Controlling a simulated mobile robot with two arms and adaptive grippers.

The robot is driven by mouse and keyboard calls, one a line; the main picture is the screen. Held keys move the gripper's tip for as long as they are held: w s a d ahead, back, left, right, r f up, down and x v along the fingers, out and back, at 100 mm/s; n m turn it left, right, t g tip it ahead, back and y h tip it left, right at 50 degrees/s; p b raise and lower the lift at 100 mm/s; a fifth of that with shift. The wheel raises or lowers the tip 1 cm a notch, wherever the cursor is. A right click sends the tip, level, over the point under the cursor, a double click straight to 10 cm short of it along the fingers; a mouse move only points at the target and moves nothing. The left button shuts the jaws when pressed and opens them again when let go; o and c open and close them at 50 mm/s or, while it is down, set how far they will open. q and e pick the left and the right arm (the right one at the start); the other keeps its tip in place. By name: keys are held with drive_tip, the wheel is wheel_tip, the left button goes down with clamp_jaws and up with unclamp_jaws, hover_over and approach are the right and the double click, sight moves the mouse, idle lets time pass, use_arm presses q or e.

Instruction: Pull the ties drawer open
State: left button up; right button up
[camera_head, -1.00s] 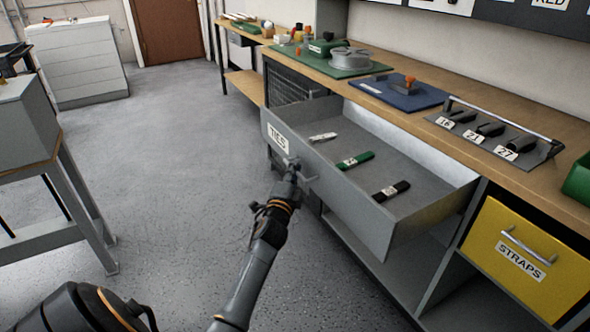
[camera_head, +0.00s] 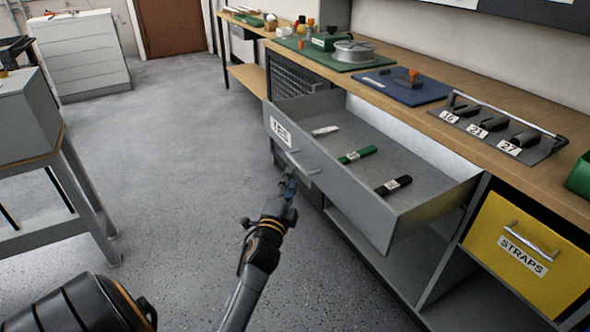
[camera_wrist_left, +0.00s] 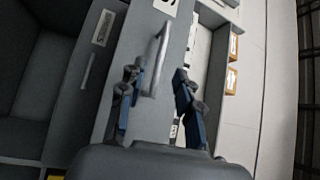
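The grey ties drawer (camera_head: 340,185) stands pulled well out from the workbench. Its front carries a white label (camera_head: 281,131) and a metal bar handle (camera_head: 304,164). Inside lie a white tie bundle (camera_head: 325,131), a green one (camera_head: 357,154) and a black one (camera_head: 394,185). My left gripper (camera_head: 288,184) is just in front of and below the handle. In the left wrist view its two blue-padded fingers (camera_wrist_left: 160,98) are spread, with the handle (camera_wrist_left: 158,60) between and ahead of them, apparently untouched. My right gripper is not in view.
On the wooden benchtop sit a blue mat (camera_head: 405,92), a green mat (camera_head: 335,62) and a rack of numbered slots (camera_head: 497,130). A grey stand (camera_head: 58,185) is at the left. The floor between is clear.

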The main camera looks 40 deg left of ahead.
use_arm(q)
drive_tip(key=v, duration=0.4)
drive_tip(key=shift+s+d+f, duration=0.1)
drive_tip(key=shift+s+d, duration=0.05)
idle(0.4)
